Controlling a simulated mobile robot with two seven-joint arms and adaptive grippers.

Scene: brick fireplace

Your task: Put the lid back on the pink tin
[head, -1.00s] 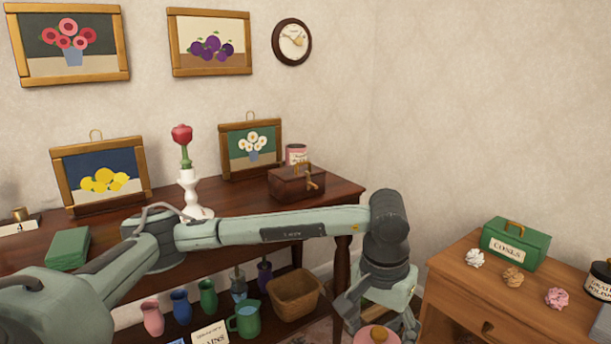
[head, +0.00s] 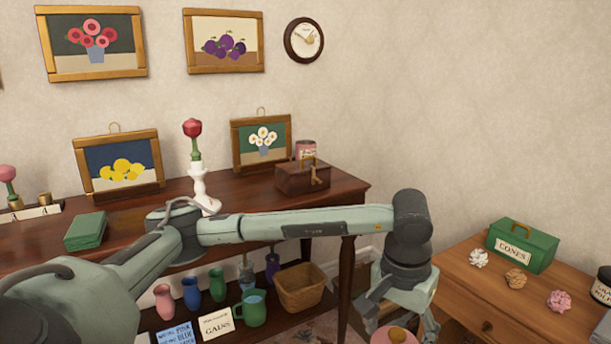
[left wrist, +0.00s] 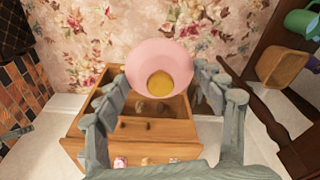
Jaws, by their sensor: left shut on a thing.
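My left gripper (head: 398,318) points down at the bottom of the head view, in the gap between the dark table and the wooden cabinet. It is shut on a round pink lid (head: 380,338) with an orange-gold knob. In the left wrist view the lid (left wrist: 140,58) sits between the fingers, knob facing the camera, above the floor and cabinet.
The dark table (head: 240,200) also holds the brown box (head: 297,181), a rose in a white vase (head: 200,190), framed pictures and a green box (head: 86,231). Vases and a basket (head: 301,285) fill its lower shelf. The wooden cabinet (head: 480,290) carries a green "CONES" box (head: 520,248) and paper balls.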

